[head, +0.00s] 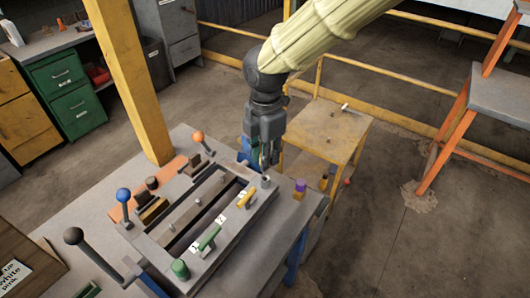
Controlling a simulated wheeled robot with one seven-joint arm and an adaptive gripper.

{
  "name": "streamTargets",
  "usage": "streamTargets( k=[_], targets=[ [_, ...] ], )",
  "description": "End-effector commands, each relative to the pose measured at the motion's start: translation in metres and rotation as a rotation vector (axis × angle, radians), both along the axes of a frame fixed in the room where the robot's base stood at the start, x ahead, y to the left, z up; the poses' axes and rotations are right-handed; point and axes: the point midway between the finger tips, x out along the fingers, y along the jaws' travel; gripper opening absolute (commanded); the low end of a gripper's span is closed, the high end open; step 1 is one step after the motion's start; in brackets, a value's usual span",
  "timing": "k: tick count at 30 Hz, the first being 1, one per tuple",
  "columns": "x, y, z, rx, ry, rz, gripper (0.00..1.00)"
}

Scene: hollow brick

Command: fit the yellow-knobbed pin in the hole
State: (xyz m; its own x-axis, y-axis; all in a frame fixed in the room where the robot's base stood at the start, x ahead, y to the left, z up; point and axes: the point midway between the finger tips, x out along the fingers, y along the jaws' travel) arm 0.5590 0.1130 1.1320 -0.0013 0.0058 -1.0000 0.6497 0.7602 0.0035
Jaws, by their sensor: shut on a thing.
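My gripper (265,163) points down over the far right corner of a grey slotted frame (228,250) on the workbench. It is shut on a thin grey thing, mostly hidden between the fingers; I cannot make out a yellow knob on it. A short grey post (265,181) stands on the frame just below the fingertips; I cannot tell whether they touch. A yellow handle-like piece (246,198) lies on the frame's right side, near the gripper. I cannot clearly identify the hole.
A green bar handle (208,238) and green knob (180,268) are on the frame's near side. Levers with orange (198,136), blue (123,195) and black (73,236) balls rise to the left. A purple-topped piece (300,185) stands at right. A yellow post (130,80) rises behind the bench.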

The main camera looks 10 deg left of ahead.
Motion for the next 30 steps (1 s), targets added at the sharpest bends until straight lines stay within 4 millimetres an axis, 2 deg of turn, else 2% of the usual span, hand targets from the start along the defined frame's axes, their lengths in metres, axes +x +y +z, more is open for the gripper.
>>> streamTargets(
  k=[4, 12, 30],
  targets=[
    [0.000, 0.000, -0.015, 0.000, 0.000, 0.000, 0.00],
    [0.000, 0.000, -0.011, 0.000, 0.000, 0.000, 0.00],
    [0.000, -0.001, -0.020, 0.001, -0.001, 0.000, 0.00]
  ],
)
